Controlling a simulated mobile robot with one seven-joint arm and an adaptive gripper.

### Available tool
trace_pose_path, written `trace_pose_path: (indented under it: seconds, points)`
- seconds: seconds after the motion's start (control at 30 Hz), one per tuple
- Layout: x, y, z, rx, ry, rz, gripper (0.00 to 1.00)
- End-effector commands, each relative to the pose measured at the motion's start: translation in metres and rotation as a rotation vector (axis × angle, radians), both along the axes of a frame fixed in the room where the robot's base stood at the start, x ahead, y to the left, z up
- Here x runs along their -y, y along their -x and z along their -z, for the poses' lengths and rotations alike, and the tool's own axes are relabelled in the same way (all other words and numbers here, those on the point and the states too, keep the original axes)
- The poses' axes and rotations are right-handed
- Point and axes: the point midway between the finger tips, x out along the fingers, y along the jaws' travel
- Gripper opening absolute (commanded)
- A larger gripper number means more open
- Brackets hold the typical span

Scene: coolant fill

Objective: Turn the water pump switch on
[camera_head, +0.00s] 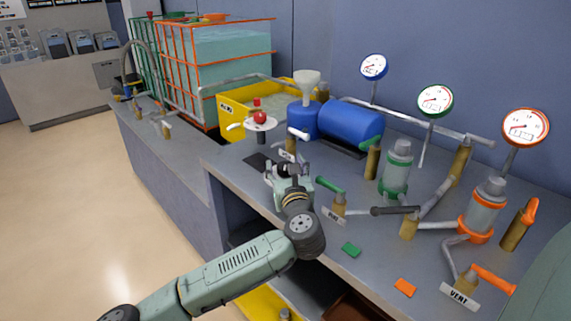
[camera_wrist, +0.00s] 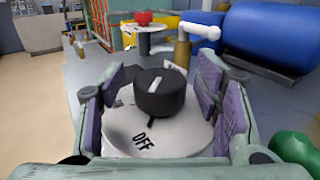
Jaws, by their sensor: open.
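The water pump switch (camera_wrist: 161,92) is a round black knob with a white pointer line, seen in the wrist view on a pale round plate (camera_wrist: 170,132). The word OFF shows on the plate at its near side. The white line points to the upper right, away from OFF. In the head view my gripper (camera_head: 287,170) is over the bench and hides most of the switch.
A red knob on a white disc (camera_head: 260,122) stands behind my gripper. A white-handled valve (camera_head: 297,135) and a green-handled valve (camera_head: 329,186) stand close by to the right. A blue tank (camera_head: 350,122) lies behind. Green (camera_head: 351,250) and orange (camera_head: 405,287) tags lie on the bench.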

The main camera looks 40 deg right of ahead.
Motion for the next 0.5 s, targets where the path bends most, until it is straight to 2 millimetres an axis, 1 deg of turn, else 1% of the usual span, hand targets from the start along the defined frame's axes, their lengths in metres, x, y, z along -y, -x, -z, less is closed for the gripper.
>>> trace_pose_path:
  seconds: [0.27, 0.5]
  points:
    - [0.0009, -0.0016, 0.0001, 0.000, 0.001, 0.000, 0.58]
    - [0.0008, -0.0014, 0.0002, 0.000, 0.001, 0.000, 0.42]
